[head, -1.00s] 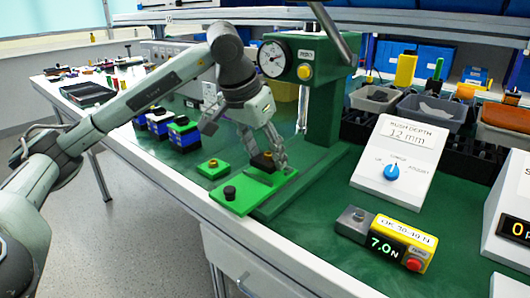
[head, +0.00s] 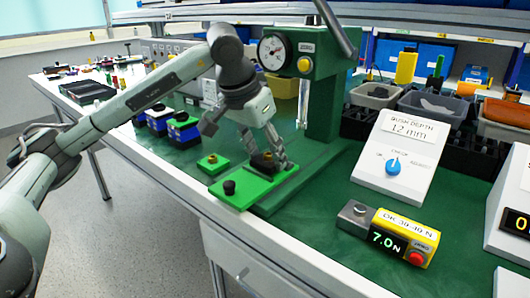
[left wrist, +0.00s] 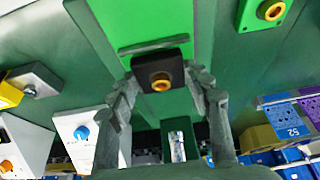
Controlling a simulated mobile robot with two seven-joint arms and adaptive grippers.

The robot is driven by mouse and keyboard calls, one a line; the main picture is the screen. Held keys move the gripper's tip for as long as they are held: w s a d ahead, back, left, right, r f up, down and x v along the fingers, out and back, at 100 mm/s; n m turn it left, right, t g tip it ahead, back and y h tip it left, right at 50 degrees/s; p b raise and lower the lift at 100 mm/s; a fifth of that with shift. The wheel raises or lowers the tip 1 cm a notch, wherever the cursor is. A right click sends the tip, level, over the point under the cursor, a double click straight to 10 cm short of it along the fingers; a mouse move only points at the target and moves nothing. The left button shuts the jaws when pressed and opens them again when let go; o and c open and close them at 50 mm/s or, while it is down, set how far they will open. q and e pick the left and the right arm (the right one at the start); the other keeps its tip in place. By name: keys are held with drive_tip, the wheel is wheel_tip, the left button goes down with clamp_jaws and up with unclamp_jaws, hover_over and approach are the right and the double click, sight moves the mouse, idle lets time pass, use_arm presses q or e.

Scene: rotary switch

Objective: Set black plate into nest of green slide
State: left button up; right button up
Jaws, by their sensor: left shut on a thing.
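My left gripper (head: 274,163) is shut on a small black plate (head: 258,160) with a brass ring in its middle. The black plate also shows in the left wrist view (left wrist: 147,71) between the two fingertips. It is over the green slide (head: 240,192), near the slide's end by the press; I cannot tell whether it touches the slide or sits in the nest. The slide has a black knob (head: 229,187) at its near end and shows in the left wrist view (left wrist: 150,22) behind the plate. My right gripper is not in view.
A green press (head: 316,90) with a dial gauge stands just behind the slide. A small green block (head: 213,163) lies left of it, and blue-and-black blocks (head: 183,130) beyond. A yellow force readout (head: 403,238) and a white push-depth box (head: 402,155) stand to the right.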

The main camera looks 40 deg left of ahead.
use_arm(q)
drive_tip(key=shift+f, duration=0.25)
drive_tip(key=o, duration=1.3)
drive_tip(key=shift+c, duration=0.2)
drive_tip(key=shift+r, duration=0.15)
drive_tip(key=v, duration=1.1)
drive_tip(key=shift+s+r, duration=0.15)
drive_tip(key=shift+r, duration=0.25)
